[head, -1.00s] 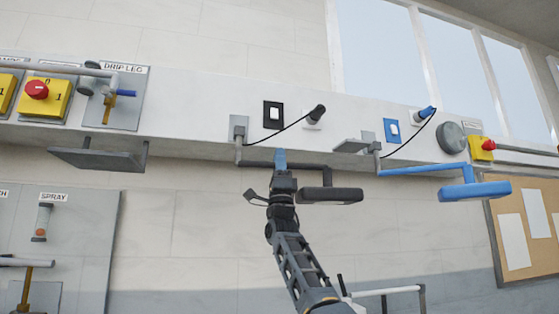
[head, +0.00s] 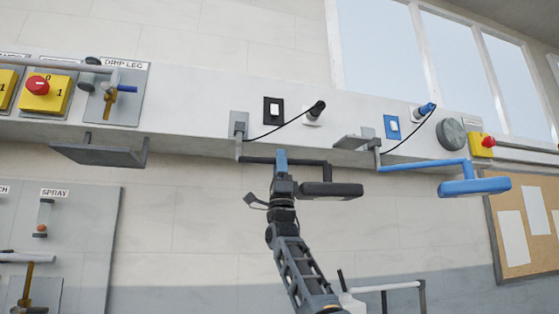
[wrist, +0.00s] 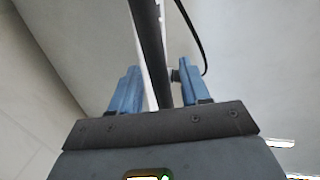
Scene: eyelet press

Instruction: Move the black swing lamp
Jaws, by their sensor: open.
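The black swing lamp hangs under the wall trunking, with a dark arm (head: 257,159) running right from a grey bracket (head: 238,125) to a flat black head (head: 331,189). My gripper (head: 281,157) is at the middle of that arm, left of the head. In the wrist view, the two blue fingers of my gripper (wrist: 158,88) are apart. The dark lamp arm (wrist: 150,45) passes between them, closer to the right finger in its lower part. Whether either finger touches it I cannot tell.
A blue swing lamp (head: 474,187) hangs to the right. A black switch (head: 273,110) and a plug with a black cord (head: 315,110) are above my gripper. A grey shelf-like plate (head: 98,155) hangs at left.

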